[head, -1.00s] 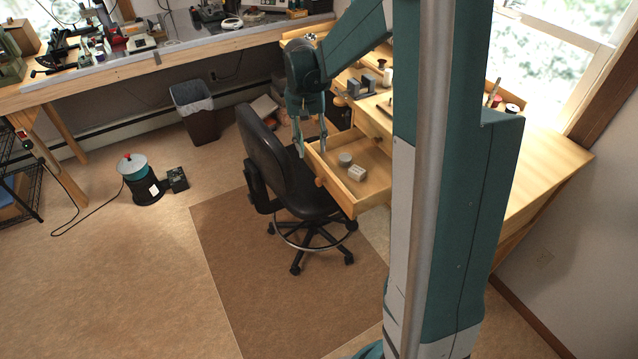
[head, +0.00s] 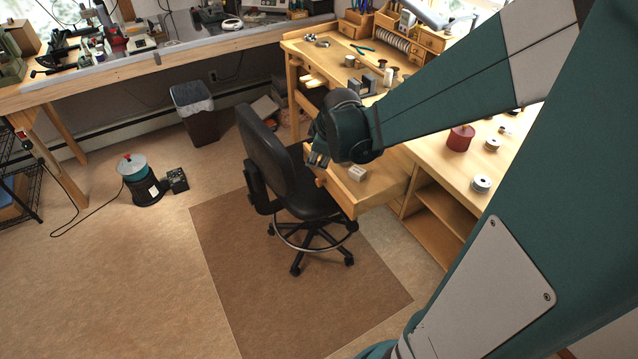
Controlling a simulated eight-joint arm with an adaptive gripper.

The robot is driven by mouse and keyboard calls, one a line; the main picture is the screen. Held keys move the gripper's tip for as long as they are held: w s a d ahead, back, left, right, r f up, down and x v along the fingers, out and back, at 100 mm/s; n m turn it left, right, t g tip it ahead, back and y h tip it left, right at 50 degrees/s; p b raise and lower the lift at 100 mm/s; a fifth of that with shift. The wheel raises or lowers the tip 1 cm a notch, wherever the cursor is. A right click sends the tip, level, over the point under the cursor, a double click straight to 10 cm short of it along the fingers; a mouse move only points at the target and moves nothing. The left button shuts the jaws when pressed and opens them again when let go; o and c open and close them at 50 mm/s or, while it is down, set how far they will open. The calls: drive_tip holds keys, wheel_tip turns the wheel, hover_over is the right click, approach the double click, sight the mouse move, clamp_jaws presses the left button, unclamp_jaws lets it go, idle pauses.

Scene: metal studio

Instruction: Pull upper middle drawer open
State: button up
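A wooden drawer (head: 385,187) stands pulled out from the wooden workbench (head: 441,220), with a small white block (head: 357,173) inside. A round knob (head: 320,183) shows on its front. I cannot tell whether this is the upper middle drawer. My gripper (head: 315,158) is by the left end of the drawer's front, close to the chair back. My wrist hides the drawer's far left part and the bench front behind it. The fingers are small and partly covered, so I cannot tell whether they are open, shut or touching the drawer.
A black office chair (head: 268,150) stands close to the left of the drawer and my gripper. Spools and a red container (head: 460,138) stand on the bench top. A waste bin (head: 194,108) stands further back.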

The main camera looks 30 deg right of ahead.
sight(319, 182)
drive_tip(key=shift+s+n+t, duration=1.4)
drive_tip(key=shift+s+n, duration=0.65)
drive_tip(key=shift+n, duration=1.25)
wheel_tip(319, 182, down, 9)
drive_tip(key=shift+a+r+h, duration=0.15)
drive_tip(key=shift+a+h, duration=0.05)
drive_tip(key=shift+h, duration=0.1)
drive_tip(key=shift+b+x, duration=1.4)
drive_tip(key=shift+x, duration=2.4)
